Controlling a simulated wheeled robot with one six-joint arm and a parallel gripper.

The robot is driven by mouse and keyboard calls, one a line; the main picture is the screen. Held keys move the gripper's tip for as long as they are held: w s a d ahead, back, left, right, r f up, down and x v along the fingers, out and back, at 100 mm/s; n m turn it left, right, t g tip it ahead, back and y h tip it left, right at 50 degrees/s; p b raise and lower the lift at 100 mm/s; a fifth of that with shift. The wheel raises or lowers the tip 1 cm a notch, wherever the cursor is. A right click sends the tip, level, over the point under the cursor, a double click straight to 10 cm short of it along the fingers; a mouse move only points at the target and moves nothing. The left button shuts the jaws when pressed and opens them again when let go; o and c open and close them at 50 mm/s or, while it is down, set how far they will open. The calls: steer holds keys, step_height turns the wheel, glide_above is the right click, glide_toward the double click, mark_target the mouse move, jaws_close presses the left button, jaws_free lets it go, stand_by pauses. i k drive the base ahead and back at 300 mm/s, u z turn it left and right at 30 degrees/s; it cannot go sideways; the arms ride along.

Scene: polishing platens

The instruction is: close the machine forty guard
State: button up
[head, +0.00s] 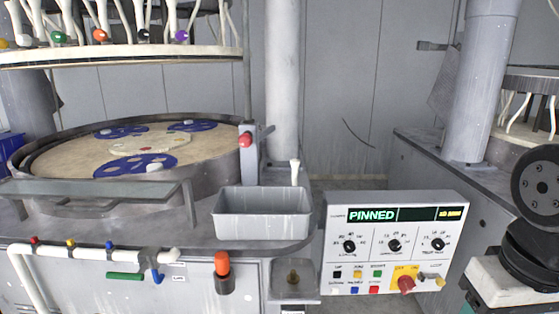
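A round polishing platen (70,145) with a pale top sits in a grey basin on the machine at the left. Blue perforated carriers (135,165) lie on it. A flat grey-green panel in a metal frame (95,189), which looks like the guard, lies nearly level along the basin's front rim. I cannot read a machine number. The control box (395,243) at the front shows "PINNED" in green on its display. My gripper is not in view.
A raised upper plate (130,57) with hoses and coloured fittings hangs above the platen. A grey open tray (263,214) stands on the machine's front right. An orange-topped knob (222,265) and white piping with coloured valves (90,252) are on the front. A second machine (415,165) stands at the right.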

mark_target(30, 190)
steer(key=u, duration=1.55)
steer(key=k, duration=0.5)
steer(key=z, duration=1.65)
steer(key=i, duration=0.85)
steer(key=u, duration=2.45)
steer(key=i, duration=0.5)
steer(key=z, duration=0.1)
